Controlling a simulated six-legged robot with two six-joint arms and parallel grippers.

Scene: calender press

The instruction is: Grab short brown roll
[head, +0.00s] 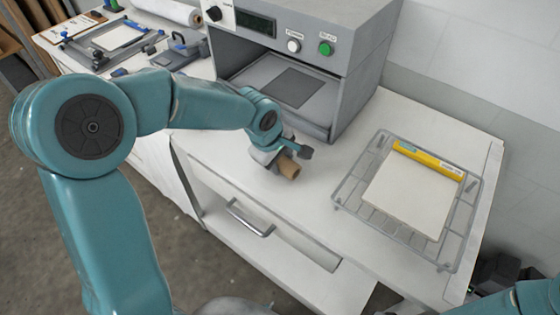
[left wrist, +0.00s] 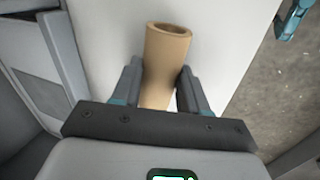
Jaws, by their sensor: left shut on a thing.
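The short brown roll (head: 289,167) is a hollow cardboard-coloured tube at the front edge of the white table, in front of the grey press. My left gripper (head: 279,158) is shut on it. In the left wrist view the roll (left wrist: 165,62) stands between the two fingers of my left gripper (left wrist: 160,88), its open end pointing away from the palm. The gripper hides part of the roll in the head view. I cannot tell whether the roll touches the table. My right gripper is not in view; only a piece of teal arm shows at the bottom right.
The grey press (head: 310,60) with its open chamber stands behind the roll. A drawer with a handle (head: 250,219) is below. The table between roll and rack is clear.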

